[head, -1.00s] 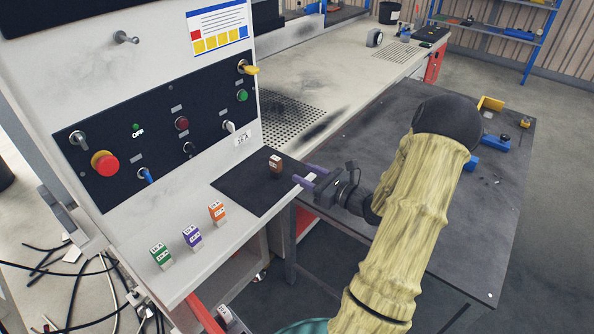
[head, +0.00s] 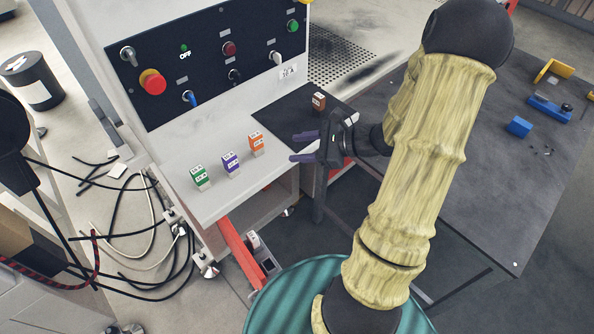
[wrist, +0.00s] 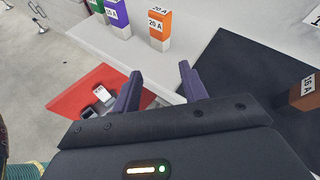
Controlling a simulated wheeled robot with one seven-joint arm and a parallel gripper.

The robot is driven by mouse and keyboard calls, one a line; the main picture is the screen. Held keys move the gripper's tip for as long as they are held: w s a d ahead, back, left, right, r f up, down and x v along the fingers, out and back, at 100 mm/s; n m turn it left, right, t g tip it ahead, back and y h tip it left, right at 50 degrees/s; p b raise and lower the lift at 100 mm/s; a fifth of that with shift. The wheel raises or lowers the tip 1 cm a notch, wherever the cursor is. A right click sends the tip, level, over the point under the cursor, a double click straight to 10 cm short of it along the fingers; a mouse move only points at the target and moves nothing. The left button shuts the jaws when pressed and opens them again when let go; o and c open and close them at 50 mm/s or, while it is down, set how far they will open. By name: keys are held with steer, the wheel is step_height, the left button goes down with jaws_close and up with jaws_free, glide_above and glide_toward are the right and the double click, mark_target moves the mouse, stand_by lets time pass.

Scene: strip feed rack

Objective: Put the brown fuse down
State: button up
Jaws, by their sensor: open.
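The brown fuse (head: 318,101) stands upright on the black mat (head: 290,113) at the right part of the white ledge. In the wrist view the brown fuse (wrist: 306,94) shows at the right edge, cut off by the frame, with a "15 A" label. My gripper (head: 296,147) is open and empty, in front of the ledge and apart from the brown fuse. In the wrist view its two purple fingers (wrist: 160,88) are spread with nothing between them.
Green (head: 200,177), purple (head: 231,163) and orange (head: 257,144) fuses stand in a row on the white ledge (head: 215,202). A panel (head: 210,62) with switches and knobs rises behind. A dark table (head: 480,190) stands right. Cables lie on the floor at left.

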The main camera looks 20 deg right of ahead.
steer(key=s+a+r+n+g+h, duration=0.1)
steer(key=s+n+h, duration=0.4)
steer(key=n, duration=0.6)
steer(key=s+a+r+n+g+h, duration=0.1)
steer(key=s+a+n+g+h, duration=0.3)
steer(key=n, duration=0.7)
steer(key=shift+s+a+r+n+h, duration=0.15)
steer(key=shift+s+a+n+h, duration=0.25)
steer(key=shift+a+h, duration=0.55)
